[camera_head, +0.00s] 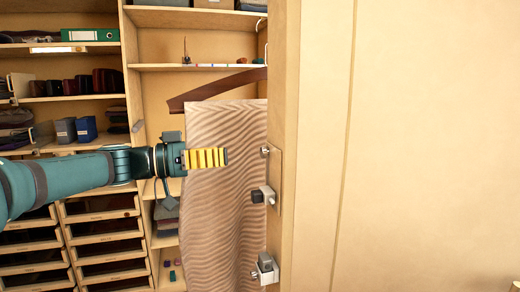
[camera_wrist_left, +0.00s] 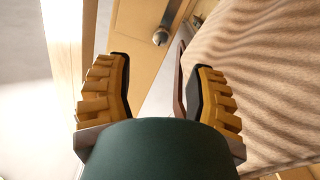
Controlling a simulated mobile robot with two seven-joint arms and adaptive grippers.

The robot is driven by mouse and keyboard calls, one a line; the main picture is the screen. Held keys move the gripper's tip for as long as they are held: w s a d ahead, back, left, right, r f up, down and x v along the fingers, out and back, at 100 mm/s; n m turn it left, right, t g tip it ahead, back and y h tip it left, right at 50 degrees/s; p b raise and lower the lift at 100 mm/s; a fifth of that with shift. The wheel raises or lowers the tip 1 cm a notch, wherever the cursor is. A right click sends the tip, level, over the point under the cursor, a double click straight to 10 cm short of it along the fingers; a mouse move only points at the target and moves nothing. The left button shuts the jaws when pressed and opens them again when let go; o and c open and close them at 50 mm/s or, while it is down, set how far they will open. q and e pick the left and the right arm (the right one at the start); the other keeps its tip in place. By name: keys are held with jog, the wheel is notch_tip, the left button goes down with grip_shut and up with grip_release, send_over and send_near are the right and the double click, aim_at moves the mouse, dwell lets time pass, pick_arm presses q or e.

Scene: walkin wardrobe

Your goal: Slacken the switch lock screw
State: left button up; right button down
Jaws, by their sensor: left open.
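A small round metal knob (camera_head: 265,151), which may be the screw, sticks out near the top of a plate (camera_head: 275,178) on the edge of a tall wooden panel. Below it is a switch-like fitting with a dark block (camera_head: 258,197). My left gripper (camera_head: 225,157), with yellow ribbed fingers, is level with the knob, to its left and apart from it. In the left wrist view the gripper (camera_wrist_left: 159,65) is open and empty, and a round metal knob (camera_wrist_left: 160,38) shows beyond the gap between the fingertips. My right gripper is not in view.
A grey box-like fitting (camera_head: 265,267) sits lower on the panel edge. A wavy-patterned brown cloth (camera_head: 221,220) hangs behind my left gripper, under a dark wooden hanger (camera_head: 222,88). Shelves (camera_head: 80,98) and drawers (camera_head: 105,230) fill the left. A plain panel (camera_head: 430,140) covers the right.

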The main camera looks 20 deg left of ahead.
aim_at(261, 152)
pick_arm(q)
jog(key=p+x, duration=0.1)
jog(key=x, duration=0.8)
jog(key=shift+w+p, duration=0.1)
jog(key=shift+p, duration=0.3)
grip_shut()
